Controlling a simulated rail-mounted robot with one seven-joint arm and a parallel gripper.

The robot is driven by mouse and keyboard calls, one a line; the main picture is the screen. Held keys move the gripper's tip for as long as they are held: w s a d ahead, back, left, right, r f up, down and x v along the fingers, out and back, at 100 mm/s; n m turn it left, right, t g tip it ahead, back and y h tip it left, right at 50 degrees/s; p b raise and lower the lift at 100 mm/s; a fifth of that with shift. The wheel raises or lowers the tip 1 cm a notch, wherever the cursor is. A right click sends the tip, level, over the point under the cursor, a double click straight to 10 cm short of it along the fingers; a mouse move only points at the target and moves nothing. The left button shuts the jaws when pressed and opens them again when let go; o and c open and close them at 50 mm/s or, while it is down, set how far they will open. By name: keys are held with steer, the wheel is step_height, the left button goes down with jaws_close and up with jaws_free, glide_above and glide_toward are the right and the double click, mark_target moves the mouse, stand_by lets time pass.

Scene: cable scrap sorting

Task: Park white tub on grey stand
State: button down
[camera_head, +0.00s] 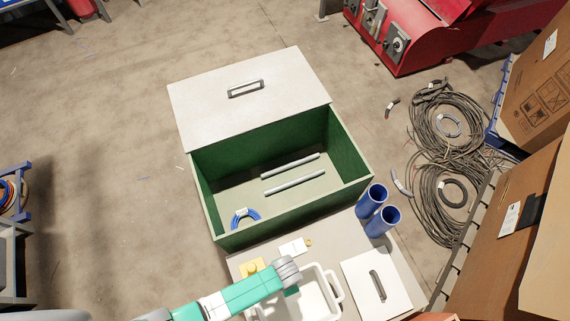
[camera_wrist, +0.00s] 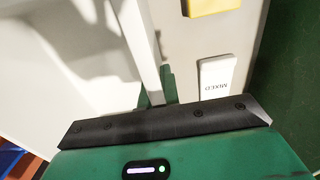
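The white tub (camera_head: 335,312) stands on the pale bench at the front, with a loop handle on its right side. Its left part is hidden by my arm. In the wrist view the tub's white wall (camera_wrist: 100,60) fills the left and runs down to my gripper. My gripper (camera_head: 292,291) is over the tub's back left part. I cannot make out a separate grey stand; two grey bars (camera_head: 293,174) lie inside the green box.
The green box (camera_head: 349,160) stands behind the bench, its white lid (camera_head: 250,100) tilted back, a blue cable coil (camera_head: 245,219) inside.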

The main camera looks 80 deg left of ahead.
steer(key=shift+f, duration=0.2)
steer(key=c, duration=1.6)
jaws_free()
steer(key=shift+c, duration=0.2)
step_height(320, 180, up, 12)
steer(key=p, duration=0.3)
steer(key=shift+r, duration=0.2)
